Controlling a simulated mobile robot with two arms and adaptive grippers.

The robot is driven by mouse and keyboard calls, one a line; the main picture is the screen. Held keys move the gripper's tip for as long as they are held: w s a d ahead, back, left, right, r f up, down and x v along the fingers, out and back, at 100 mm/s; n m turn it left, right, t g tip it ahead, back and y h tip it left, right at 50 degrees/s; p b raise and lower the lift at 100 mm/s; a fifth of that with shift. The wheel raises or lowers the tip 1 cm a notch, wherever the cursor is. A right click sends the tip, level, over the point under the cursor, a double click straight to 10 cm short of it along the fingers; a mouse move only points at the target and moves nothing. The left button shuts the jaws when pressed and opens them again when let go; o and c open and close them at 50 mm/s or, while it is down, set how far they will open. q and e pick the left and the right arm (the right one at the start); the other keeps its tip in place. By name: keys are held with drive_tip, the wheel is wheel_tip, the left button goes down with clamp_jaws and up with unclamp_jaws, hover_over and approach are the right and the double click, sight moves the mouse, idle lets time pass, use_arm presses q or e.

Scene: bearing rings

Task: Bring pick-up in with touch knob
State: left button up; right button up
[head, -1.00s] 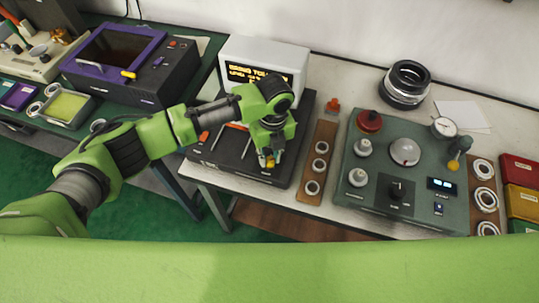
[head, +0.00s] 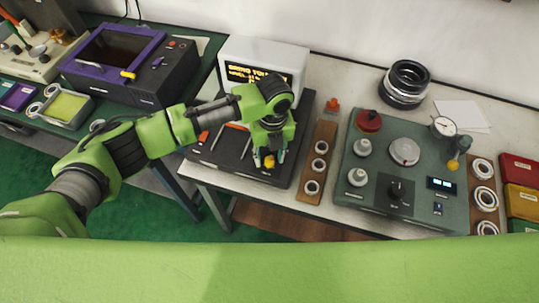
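A yellow knob (head: 269,162) sits near the front right of the black device (head: 238,165) under the screen. My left gripper (head: 269,157) points down right at this knob, with its fingers apart on either side of it. I cannot tell whether they touch it. The knob's upper part is partly hidden by the gripper. On the grey-green device (head: 372,200) at the right, a dark upright part (head: 459,148) with a yellow tip stands by a round dial gauge (head: 444,127). Which part is the pick-up is not clear. My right gripper is not in view.
A monitor (head: 262,65) with orange text stands behind the black device. A wooden board (head: 324,133) with several rings lies to its right. Another ring board (head: 483,172) and red and yellow bins (head: 522,172) are at the far right. Large dark rings (head: 405,84) stand at the back.

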sight(271, 159)
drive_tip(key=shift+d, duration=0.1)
use_arm(q)
drive_tip(key=shift+r, duration=0.1)
wheel_tip(271, 159, up, 12)
drive_tip(key=shift+d, duration=0.25)
idle(0.6)
